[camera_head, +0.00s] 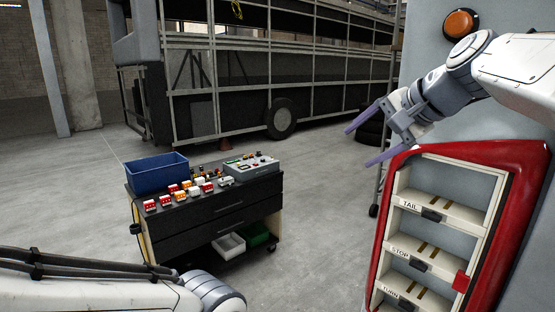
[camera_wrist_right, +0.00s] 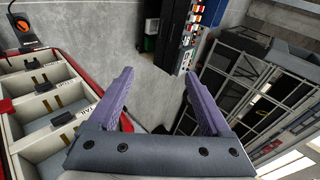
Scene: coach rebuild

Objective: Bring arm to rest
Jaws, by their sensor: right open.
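My right gripper (camera_head: 366,140) comes in from the right in the head view, above and to the left of the top of a red-framed panel (camera_head: 383,220). Its two purple fingers are apart, with nothing between them. In the right wrist view the open fingers (camera_wrist_right: 163,95) point over bare grey floor, with the panel's compartments at the left. My left arm (camera_head: 100,290) shows at the bottom left of the head view; its gripper is out of the picture.
A black cart (camera_head: 215,220) holds a blue bin (camera_head: 157,174), several small red, orange and white parts, and a grey device (camera_head: 250,166). The panel has shelves labelled TAIL, STOP and TURN. A bus frame (camera_head: 240,100) stands behind. Floor between cart and panel is clear.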

